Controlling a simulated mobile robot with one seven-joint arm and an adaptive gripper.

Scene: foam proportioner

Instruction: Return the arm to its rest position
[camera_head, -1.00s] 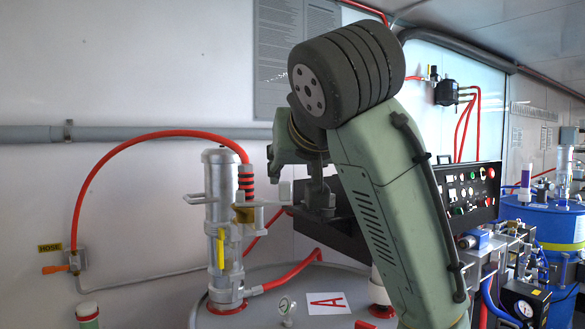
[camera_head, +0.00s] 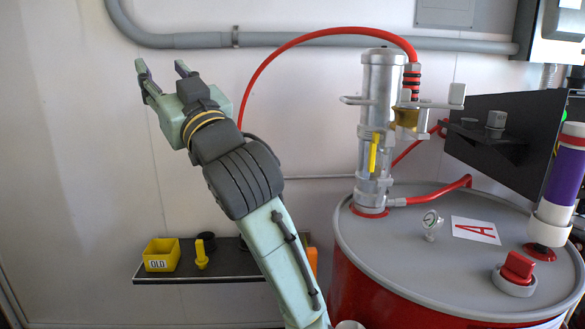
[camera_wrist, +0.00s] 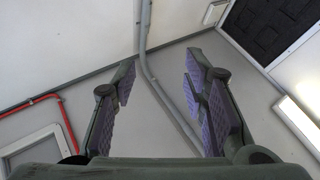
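My gripper (camera_head: 165,77) is raised at the upper left of the head view, in front of the white wall and left of the red drum (camera_head: 372,262). Its two fingers stand apart and point up. In the wrist view my gripper (camera_wrist: 162,100) shows its purple finger pads wide apart with nothing between them. Behind them are the ceiling corner and a grey pipe (camera_wrist: 152,75). My arm bends up from the bottom middle of the head view.
A shelf (camera_head: 190,280) on the wall holds a yellow "OLD" box (camera_head: 161,255) and a yellow-handled part (camera_head: 201,254). The drum carries a clear-bodied pump (camera_head: 378,120), a red hose (camera_head: 290,42), a gauge (camera_head: 432,220) and a red-handled cap (camera_head: 516,270).

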